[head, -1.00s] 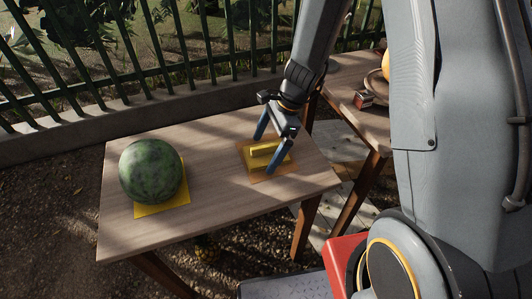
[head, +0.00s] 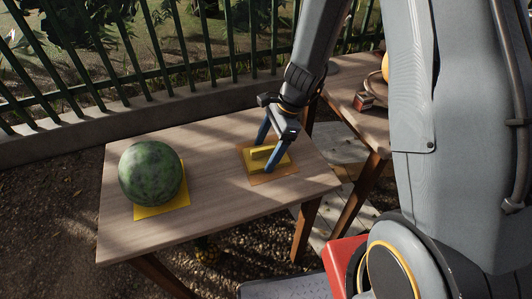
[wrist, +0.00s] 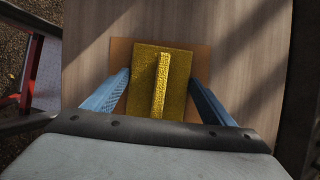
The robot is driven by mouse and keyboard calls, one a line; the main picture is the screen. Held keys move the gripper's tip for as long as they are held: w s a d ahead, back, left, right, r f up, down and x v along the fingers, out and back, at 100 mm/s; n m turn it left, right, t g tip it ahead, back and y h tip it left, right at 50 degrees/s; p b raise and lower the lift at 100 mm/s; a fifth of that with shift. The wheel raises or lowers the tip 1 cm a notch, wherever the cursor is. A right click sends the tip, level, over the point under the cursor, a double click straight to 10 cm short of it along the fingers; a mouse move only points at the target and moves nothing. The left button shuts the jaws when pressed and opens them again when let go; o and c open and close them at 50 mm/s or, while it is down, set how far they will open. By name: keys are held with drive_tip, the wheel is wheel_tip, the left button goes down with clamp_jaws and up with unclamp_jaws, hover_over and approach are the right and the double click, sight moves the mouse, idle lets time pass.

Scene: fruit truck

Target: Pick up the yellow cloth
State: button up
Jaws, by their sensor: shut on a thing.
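The yellow cloth (head: 256,162) lies on an orange-brown mat (head: 280,177) at the right end of the wooden table. In the wrist view it is a flat yellow rectangle (wrist: 144,90) with a raised ridge along its middle. My gripper (head: 264,157) reaches down over it, one blue finger on each side. The cloth still appears to rest on the mat.
A watermelon (head: 150,172) sits on a yellow mat (head: 160,212) at the left of the table (head: 215,150). The table's middle is clear. A green fence (head: 190,60) runs behind.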

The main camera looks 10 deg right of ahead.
sight(266, 148)
drive_tip(key=shift+r, duration=0.1)
wheel_tip(266, 148, up, 10)
drive_tip(key=shift+r, duration=0.1)
idle(0.3)
idle(0.9)
